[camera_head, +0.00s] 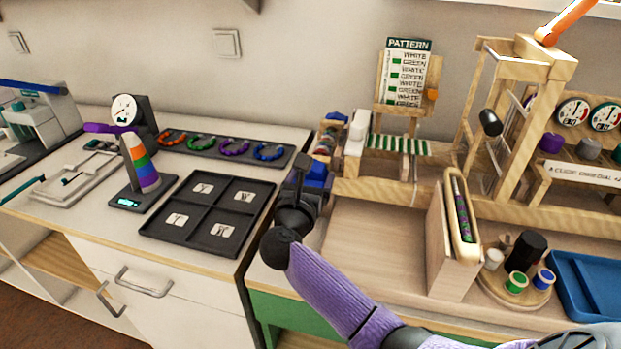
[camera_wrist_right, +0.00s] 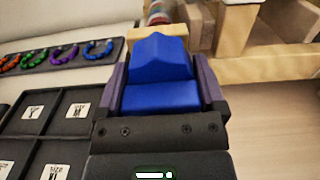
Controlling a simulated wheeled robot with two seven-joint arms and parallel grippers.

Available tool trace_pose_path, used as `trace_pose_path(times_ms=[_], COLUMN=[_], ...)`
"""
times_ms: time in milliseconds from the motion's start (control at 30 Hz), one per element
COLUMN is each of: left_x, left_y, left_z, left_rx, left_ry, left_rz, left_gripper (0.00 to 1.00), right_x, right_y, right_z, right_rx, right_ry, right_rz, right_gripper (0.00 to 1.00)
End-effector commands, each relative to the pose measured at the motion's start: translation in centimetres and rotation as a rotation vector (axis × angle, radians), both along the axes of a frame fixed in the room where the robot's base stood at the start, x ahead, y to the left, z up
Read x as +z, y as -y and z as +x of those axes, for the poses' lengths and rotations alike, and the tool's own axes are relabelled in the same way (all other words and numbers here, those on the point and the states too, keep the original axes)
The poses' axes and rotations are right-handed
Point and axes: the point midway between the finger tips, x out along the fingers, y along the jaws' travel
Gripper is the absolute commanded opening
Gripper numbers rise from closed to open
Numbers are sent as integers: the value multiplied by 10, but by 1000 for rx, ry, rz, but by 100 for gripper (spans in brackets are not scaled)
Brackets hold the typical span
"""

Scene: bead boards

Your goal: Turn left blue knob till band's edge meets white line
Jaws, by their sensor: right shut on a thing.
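My right gripper (camera_head: 312,182) reaches to the left end of the wooden loom-like frame (camera_head: 390,190) in the head view. In the right wrist view its purple-sided fingers (camera_wrist_right: 160,70) are closed around a blue knob (camera_wrist_right: 160,97), which fills the space between them. The blue knob also shows in the head view (camera_head: 318,172), partly covered by the gripper. A green-and-white striped band (camera_head: 398,144) lies across the frame to the right of the knob. I cannot make out a white line or where the band's edge sits against it. My left gripper is not in view.
A pattern card (camera_head: 407,75) stands behind the band. A black tray (camera_head: 208,214) with lettered tiles lies left of my right gripper. A wooden box (camera_head: 447,240) stands to the right, near a round tray of spools (camera_head: 515,290). The board between them is clear.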

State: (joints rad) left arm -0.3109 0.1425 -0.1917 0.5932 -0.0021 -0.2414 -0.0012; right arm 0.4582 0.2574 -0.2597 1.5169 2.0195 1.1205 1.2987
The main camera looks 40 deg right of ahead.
Motion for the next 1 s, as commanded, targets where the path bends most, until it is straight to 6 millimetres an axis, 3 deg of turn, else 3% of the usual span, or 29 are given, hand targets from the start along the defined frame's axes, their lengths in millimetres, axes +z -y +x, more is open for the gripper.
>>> trace_pose_path(times_ms=[467, 1000], left_x=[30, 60], left_y=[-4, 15], left_z=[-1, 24], left_rx=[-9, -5], left_ry=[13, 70], left_rz=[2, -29], left_gripper=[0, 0], right_x=[2, 0], right_y=[-1, -1], right_z=[0, 0], right_rx=[0, 3], right_ry=[-244, -637], right_rz=[-202, -537], right_gripper=[29, 29])
